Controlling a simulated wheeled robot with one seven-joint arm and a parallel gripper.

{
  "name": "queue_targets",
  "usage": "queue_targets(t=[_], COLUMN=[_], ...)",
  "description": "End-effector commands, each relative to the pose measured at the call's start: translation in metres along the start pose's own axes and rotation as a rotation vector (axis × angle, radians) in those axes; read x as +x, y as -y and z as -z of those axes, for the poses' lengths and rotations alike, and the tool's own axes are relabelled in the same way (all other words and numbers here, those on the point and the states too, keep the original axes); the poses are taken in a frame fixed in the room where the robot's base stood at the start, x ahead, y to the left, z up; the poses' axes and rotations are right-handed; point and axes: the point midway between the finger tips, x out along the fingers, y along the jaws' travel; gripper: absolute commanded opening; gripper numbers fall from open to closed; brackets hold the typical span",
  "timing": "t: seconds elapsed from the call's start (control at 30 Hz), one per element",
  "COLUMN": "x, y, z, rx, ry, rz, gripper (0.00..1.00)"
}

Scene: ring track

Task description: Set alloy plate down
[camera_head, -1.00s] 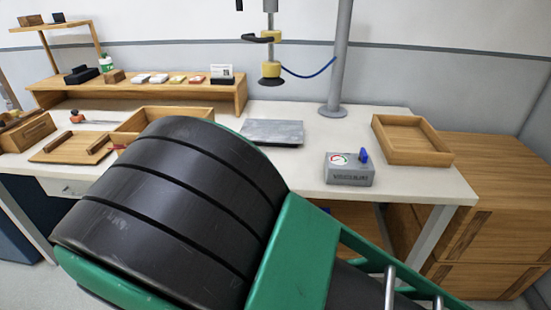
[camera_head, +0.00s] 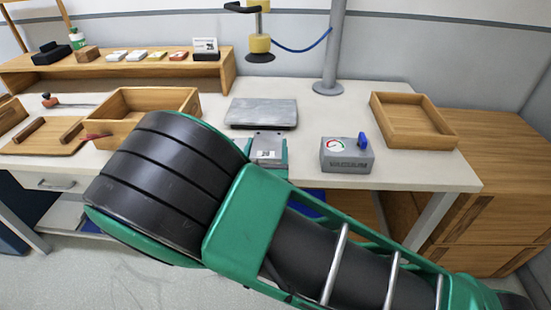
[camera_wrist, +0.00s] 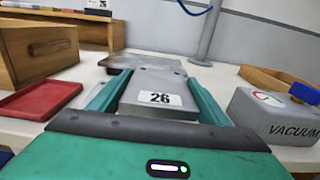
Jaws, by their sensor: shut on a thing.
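The same plate (camera_head: 268,143) shows in the head view near the front edge of the bench. My gripper (camera_head: 267,155) is shut on it there, with my arm covering part of the view. A flat grey slab (camera_head: 261,112) lies on the bench just beyond the plate. It also shows behind the plate in the wrist view (camera_wrist: 140,61). I cannot tell how high the plate is above the bench.
A grey vacuum box (camera_head: 346,157) with a blue lever stands right of my gripper. A wooden tray (camera_head: 412,123) is farther right. A suction cup (camera_head: 260,55) hangs over the slab beside a pole (camera_head: 332,50). A wooden box (camera_head: 150,103) and red tray (camera_wrist: 38,100) are at left.

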Motion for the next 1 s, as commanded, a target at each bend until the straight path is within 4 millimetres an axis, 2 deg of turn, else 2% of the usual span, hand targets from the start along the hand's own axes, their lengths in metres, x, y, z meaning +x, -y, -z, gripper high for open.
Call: queue_targets(t=[0.13,0.3,0.7,1.0], x=[0.013,0.019,0.020,0.019], y=[0.022,0.031,0.032,0.032], z=[0.013,0.019,0.056,0.059], rx=[-0.003,-0.001,-0.001,0.001], ry=[0.002,0.002,0.003,0.002], rz=[0.005,0.004,0.004,0.005], gripper=[0.13,0.13,0.13,0.13])
